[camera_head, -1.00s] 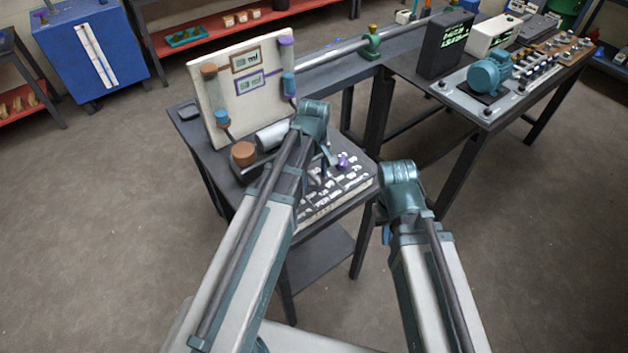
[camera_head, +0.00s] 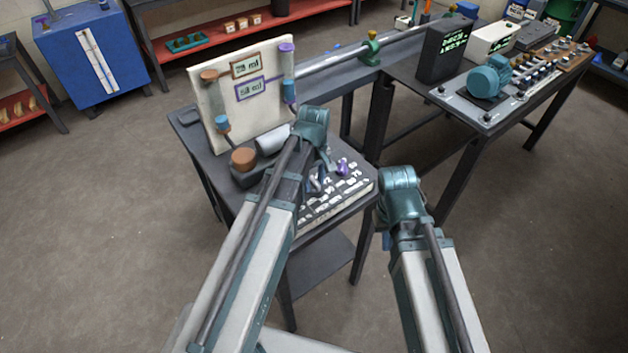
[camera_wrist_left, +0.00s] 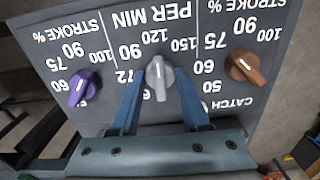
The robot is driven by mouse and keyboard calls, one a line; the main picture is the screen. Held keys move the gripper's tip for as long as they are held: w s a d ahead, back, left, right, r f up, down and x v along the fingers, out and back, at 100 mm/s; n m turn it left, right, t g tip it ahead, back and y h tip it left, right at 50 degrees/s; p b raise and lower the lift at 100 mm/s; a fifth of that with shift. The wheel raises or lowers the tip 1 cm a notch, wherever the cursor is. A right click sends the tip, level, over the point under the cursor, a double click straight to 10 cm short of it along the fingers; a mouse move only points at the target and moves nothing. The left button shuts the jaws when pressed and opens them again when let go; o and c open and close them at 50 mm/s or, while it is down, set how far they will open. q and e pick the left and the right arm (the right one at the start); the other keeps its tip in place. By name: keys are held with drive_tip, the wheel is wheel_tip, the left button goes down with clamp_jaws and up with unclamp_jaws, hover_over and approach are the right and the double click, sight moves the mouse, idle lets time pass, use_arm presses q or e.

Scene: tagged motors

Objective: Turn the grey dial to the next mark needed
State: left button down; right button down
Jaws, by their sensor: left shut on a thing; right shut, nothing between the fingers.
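The grey dial (camera_wrist_left: 160,76) is in the middle of a dark panel (camera_wrist_left: 105,115) in the left wrist view, with the panel's lettering upside down. The white line on the dial points up in that view, about toward the 120 mark under "PER MIN". My left gripper (camera_wrist_left: 160,88) is shut on the grey dial, one blue finger on each side. In the head view the left arm's end (camera_head: 314,120) is over the panel and hides the dial. My right gripper (camera_head: 386,241) is mostly hidden behind its own arm, right of the small table, away from the panel.
A purple dial (camera_wrist_left: 83,88) and a brown dial (camera_wrist_left: 244,67) flank the grey one. A white board (camera_head: 262,112) with two readouts stands behind the panel. A teal motor (camera_head: 488,80) stands on the right bench.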

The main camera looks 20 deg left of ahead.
sight(314, 181)
use_arm(q)
drive_tip(key=m, duration=0.4)
drive_tip(key=shift+m, duration=2.2)
drive_tip(key=shift+c, duration=1.9)
unclamp_jaws()
drive_tip(key=shift+r, duration=0.1)
wheel_tip(314, 181, up, 14)
drive_tip(key=p, duration=1.4)
